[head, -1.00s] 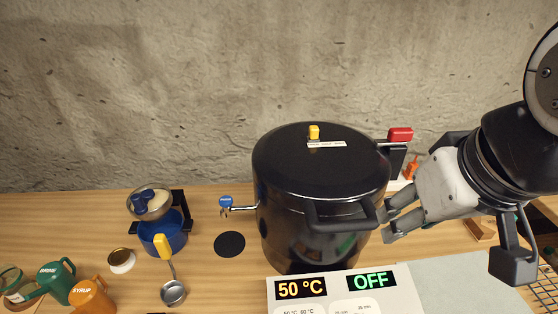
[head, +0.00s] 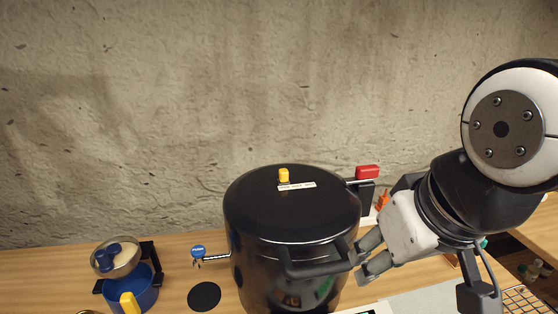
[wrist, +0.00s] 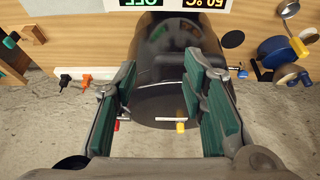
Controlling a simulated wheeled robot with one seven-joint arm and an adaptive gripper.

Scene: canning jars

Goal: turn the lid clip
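The large black pot (head: 290,217) stands on the counter with its lid on. A red tab (head: 367,171) on a metal bar sits at the lid's right edge, above a black bracket (head: 366,192); it looks like the lid clip. The red tab also shows small beside a finger in the wrist view (wrist: 117,125). A yellow knob (head: 284,175) stands on the lid beside a white label. My gripper (head: 367,262) is by the pot's front right handle, below the red tab; I cannot tell whether it touches. In the wrist view its green-padded fingers are apart and empty (wrist: 160,75).
A blue pot (head: 146,297) with a bowl above it stands at the left. A blue-handled tap (head: 198,251) sticks out of the black pot's left side, near a black disc (head: 204,296). A concrete wall (head: 200,110) rises behind the counter.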

